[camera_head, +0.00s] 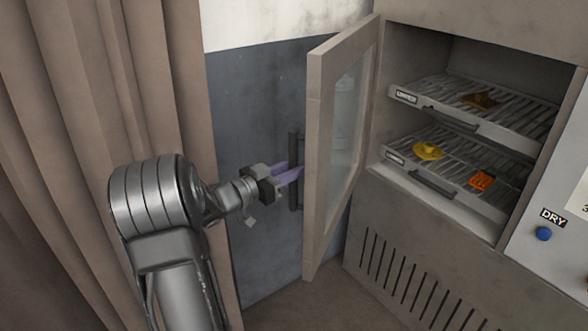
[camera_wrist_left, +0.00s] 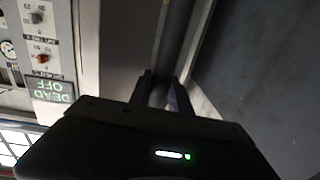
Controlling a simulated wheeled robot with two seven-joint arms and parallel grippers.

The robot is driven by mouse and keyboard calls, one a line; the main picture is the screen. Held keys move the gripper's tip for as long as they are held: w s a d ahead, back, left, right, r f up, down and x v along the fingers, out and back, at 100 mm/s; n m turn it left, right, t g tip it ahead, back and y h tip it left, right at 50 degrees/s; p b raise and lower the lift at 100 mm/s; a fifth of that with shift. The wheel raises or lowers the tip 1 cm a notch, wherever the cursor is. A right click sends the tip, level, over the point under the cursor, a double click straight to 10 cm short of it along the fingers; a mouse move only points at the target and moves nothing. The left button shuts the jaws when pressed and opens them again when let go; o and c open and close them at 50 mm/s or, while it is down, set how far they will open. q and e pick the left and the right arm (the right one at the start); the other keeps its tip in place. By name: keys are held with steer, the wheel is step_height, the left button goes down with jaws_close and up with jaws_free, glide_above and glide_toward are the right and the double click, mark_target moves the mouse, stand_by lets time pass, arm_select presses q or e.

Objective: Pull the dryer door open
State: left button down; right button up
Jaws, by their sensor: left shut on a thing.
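The dryer door (camera_head: 315,130), a beige frame with a glass pane, stands swung wide open to the left of the dryer cabinet (camera_head: 410,220). Its dark vertical handle (camera_head: 293,145) is on the outer face, left side. My left gripper (camera_head: 292,174) reaches in from the left and is shut on the handle, around its middle. The fingers partly hide the bar. My right gripper is in neither view.
Inside the cabinet are an upper rack (camera_head: 470,110) with a brown piece and a lower rack (camera_head: 440,170) with a yellow piece (camera_head: 428,151) and an orange piece (camera_head: 482,181). A blue DRY button (camera_head: 543,233) is at right. A brown curtain (camera_head: 100,80) hangs close behind my left arm.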

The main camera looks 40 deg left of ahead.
arm_select(q)
steer(key=c, duration=1.2)
jaws_free()
steer(key=shift+w, duration=0.1)
steer(key=s+b, duration=0.1)
steer(key=s, duration=0.6)
steer(key=shift+s+a+b, duration=0.3)
steer(key=shift+s, duration=0.1)
steer(key=shift+c, duration=0.4)
